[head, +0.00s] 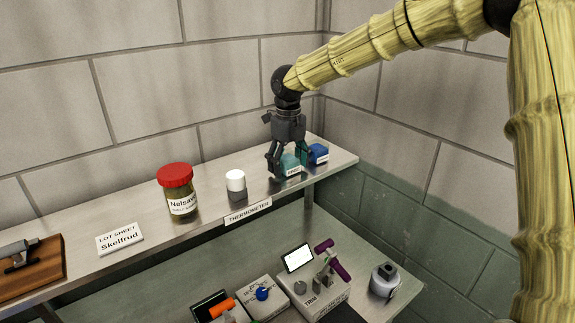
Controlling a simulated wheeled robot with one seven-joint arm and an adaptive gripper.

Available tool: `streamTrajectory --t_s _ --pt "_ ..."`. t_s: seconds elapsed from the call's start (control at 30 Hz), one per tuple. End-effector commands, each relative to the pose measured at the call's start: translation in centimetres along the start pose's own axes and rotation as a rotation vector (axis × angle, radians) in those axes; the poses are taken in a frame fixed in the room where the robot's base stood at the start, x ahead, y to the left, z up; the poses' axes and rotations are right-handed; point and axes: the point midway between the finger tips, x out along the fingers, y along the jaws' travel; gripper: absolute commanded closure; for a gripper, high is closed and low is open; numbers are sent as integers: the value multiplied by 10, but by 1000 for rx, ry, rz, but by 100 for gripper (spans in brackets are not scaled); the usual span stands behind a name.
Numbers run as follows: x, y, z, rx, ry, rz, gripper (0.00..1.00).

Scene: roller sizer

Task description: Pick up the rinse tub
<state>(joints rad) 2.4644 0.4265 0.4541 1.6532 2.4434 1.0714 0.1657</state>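A small teal tub (290,166) with a white label stands near the right end of the upper metal shelf. A blue tub (319,154) with a white label stands just to its right. The labels are too small to read surely, so I cannot tell which is the rinse tub. My gripper (289,171) points down over the teal tub, with its fingers spread on either side of it. I see no clear contact; the far side of the tub is partly hidden by my gripper.
A white-capped container (236,183) and a red-lidded jar (178,192) stand left on the shelf (140,262), with a lot sheet card (120,238) farther left. The block wall (130,100) rises close behind. Several devices, including a grey canister (385,281), stand on the lower surface.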

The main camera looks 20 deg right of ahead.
Motion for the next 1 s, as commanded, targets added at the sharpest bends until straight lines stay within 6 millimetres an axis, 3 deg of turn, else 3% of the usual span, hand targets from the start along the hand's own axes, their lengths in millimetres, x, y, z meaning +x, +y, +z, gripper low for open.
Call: streamTrajectory --t_s 0.03,0.2,0.57,1.0 --pt "0 0 0 0 0 0 43" --pt "0 0 0 0 0 0 73" --pt "-2 0 0 0 -1 0 73" --pt "-34 3 -4 -1 0 0 73"
